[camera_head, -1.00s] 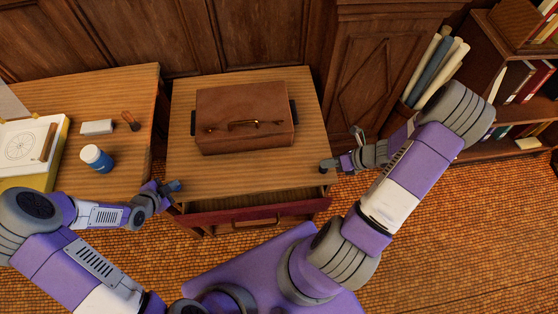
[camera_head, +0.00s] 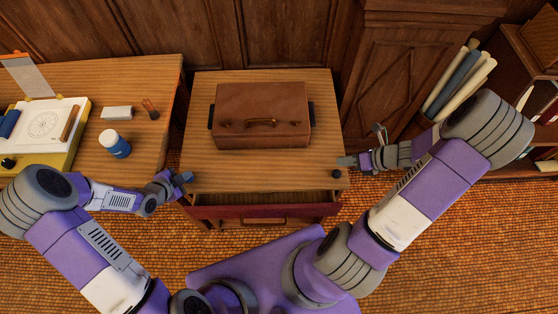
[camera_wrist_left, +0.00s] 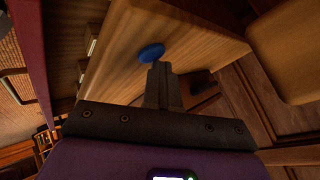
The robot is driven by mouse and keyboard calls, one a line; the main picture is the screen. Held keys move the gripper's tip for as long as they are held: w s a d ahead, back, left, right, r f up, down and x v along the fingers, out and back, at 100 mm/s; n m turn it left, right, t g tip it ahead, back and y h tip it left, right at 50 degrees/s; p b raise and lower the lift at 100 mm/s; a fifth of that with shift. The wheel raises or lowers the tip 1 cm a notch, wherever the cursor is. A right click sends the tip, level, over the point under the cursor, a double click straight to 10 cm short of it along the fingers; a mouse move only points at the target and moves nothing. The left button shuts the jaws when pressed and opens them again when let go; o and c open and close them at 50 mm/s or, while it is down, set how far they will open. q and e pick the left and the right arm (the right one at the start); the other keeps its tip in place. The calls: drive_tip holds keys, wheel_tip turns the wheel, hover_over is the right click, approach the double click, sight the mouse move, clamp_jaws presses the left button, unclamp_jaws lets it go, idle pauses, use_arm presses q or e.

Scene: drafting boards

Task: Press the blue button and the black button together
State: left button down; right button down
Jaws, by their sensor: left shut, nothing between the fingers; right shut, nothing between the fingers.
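The blue button (camera_head: 188,177) sits at the left front corner of the middle desk. It also shows as a blue disc in the left wrist view (camera_wrist_left: 151,53). My left gripper (camera_head: 179,181) is shut and empty, its tips close beside the blue button; I cannot tell whether they touch. The closed fingers also show in the left wrist view (camera_wrist_left: 160,78). The black button (camera_head: 337,174) sits at the right front corner of the same desk. My right gripper (camera_head: 347,161) is shut and empty, just behind and right of the black button, seemingly apart from it.
A brown case (camera_head: 262,108) lies on the middle desk (camera_head: 265,175), whose front drawer (camera_head: 270,211) is partly open. The left table (camera_head: 140,75) holds a blue jar (camera_head: 114,144), a white block (camera_head: 117,112) and a drafting board (camera_head: 70,150). Rolled papers (camera_head: 462,80) stand at the right.

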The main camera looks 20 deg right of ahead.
idle(0.3)
use_arm(q)
drive_tip(key=shift+r+p, duration=0.7)
drive_tip(key=shift+r, duration=0.25)
use_arm(e)
drive_tip(key=shift+r, duration=0.65)
use_arm(q)
drive_tip(key=shift+r, duration=0.1)
